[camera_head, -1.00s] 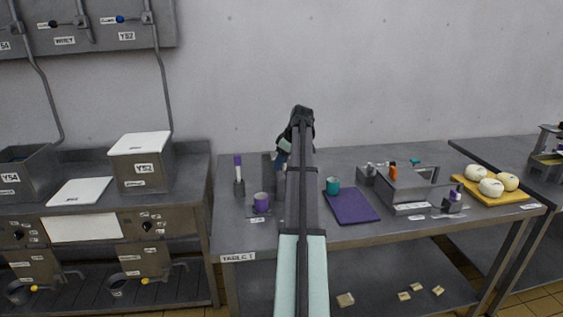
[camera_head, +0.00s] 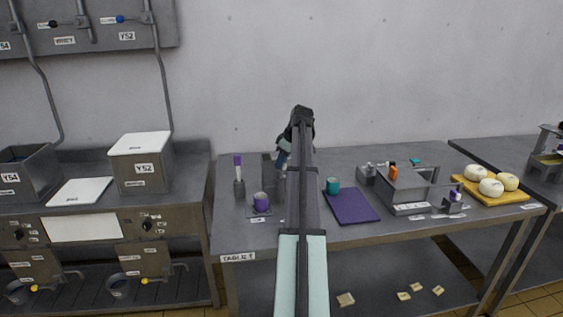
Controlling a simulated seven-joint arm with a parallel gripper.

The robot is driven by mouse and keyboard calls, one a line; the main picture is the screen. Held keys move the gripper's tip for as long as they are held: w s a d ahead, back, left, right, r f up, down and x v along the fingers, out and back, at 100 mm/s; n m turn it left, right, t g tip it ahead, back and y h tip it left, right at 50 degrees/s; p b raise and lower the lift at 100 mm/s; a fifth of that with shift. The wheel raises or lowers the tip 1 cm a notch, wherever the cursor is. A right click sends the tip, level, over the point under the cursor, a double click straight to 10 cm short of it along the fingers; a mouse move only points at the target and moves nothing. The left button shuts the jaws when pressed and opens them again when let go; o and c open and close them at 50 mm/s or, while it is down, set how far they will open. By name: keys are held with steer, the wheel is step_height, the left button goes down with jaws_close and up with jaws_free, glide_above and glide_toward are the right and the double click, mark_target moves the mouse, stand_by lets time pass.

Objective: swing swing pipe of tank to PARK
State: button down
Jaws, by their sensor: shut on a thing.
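Two steel tanks stand on the left bench: tank Y54 (camera_head: 35,178), open at the top, and tank Y52 (camera_head: 143,175), with a white lid. Below the bench, a bent grey pipe (camera_head: 181,266) with a yellow-tipped handle is under Y52, and a similar pipe (camera_head: 72,274) is under Y54. I cannot tell which is the swing pipe, and no PARK mark is readable. My gripper (camera_head: 282,158) is over the middle table, beside a grey upright holder, far right of both tanks. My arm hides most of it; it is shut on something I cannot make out.
The middle table holds a purple cup (camera_head: 261,201), a teal cup (camera_head: 332,186), a purple mat (camera_head: 352,206), a grey caddy (camera_head: 408,190) and a yellow board (camera_head: 515,197) with pale round cheeses. A white sheet (camera_head: 80,190) lies between the tanks.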

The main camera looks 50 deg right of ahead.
steer(key=shift+a+m, duration=0.1)
steer(key=shift+m, duration=0.3)
steer(key=m+h, duration=0.2)
steer(key=m, duration=0.2)
steer(key=shift+a+m, duration=0.15)
steer(key=shift+m, duration=0.15)
steer(key=m+h, duration=0.1)
steer(key=m, duration=0.1)
steer(key=m+g+h, duration=0.1)
steer(key=m, duration=0.2)
steer(key=shift+w, duration=0.1)
steer(key=shift+m, duration=0.3)
steer(key=c, duration=1.1)
jaws_free()
steer(key=v, duration=1.4)
steer(key=shift+w, duration=0.25)
